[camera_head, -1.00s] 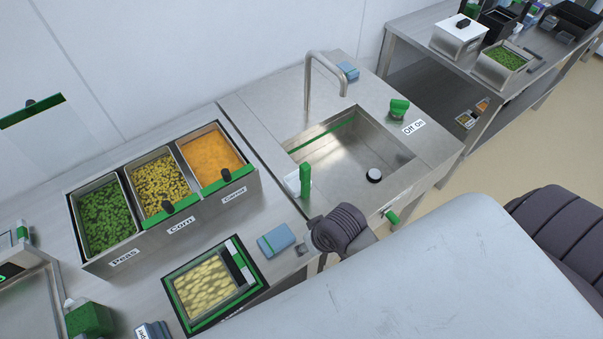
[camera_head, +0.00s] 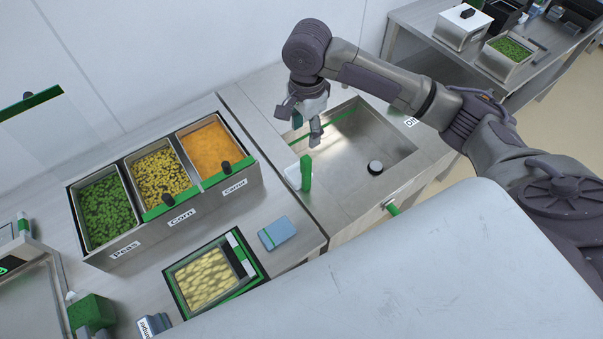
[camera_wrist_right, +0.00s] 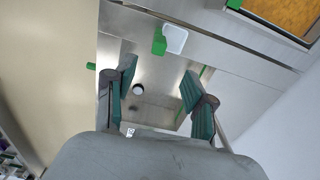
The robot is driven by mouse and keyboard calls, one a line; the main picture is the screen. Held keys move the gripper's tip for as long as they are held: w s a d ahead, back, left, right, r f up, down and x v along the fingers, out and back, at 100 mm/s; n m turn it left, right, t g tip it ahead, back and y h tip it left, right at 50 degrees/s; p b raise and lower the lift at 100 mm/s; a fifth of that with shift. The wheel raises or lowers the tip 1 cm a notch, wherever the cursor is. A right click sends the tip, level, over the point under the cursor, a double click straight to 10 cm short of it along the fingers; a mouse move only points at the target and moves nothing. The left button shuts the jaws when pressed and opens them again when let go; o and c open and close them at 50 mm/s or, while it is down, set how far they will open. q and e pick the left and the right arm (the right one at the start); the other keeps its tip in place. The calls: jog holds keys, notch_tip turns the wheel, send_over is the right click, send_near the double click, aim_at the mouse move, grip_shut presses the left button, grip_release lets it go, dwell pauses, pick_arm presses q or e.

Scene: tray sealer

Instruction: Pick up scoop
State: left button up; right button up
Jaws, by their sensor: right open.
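The scoop has a white bowl (camera_head: 293,177) and an upright green handle (camera_head: 306,172). It sits on the steel surface at the left edge of the sink, beside the vegetable bins. It also shows in the right wrist view, with its white bowl (camera_wrist_right: 174,39) and green handle (camera_wrist_right: 159,42) near the top, beyond the fingertips. My right gripper (camera_head: 299,122) is open and empty, pointing down above the sink's left part, apart from the scoop. In the right wrist view its two fingers (camera_wrist_right: 158,70) stand wide apart. My left gripper is not in view.
The sink basin (camera_head: 395,160) holds a round drain piece (camera_head: 375,167). Bins of peas (camera_head: 104,211), corn (camera_head: 158,178) and carrot (camera_head: 211,148) stand left of the scoop. A blue sponge (camera_head: 277,233) lies in front. A green-framed tray (camera_head: 170,280) is at the lower left.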

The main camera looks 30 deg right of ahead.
aim_at(307, 158)
notch_tip(307, 158, down, 8)
jog(key=shift+f+p, duration=0.15)
jog(key=shift+p, duration=0.25)
notch_tip(307, 158, down, 4)
jog(key=shift+d+f+p, duration=0.1)
jog(key=shift+d+p, duration=0.05)
jog(key=shift+p, duration=0.45)
jog(key=shift+f, duration=0.55)
grip_shut()
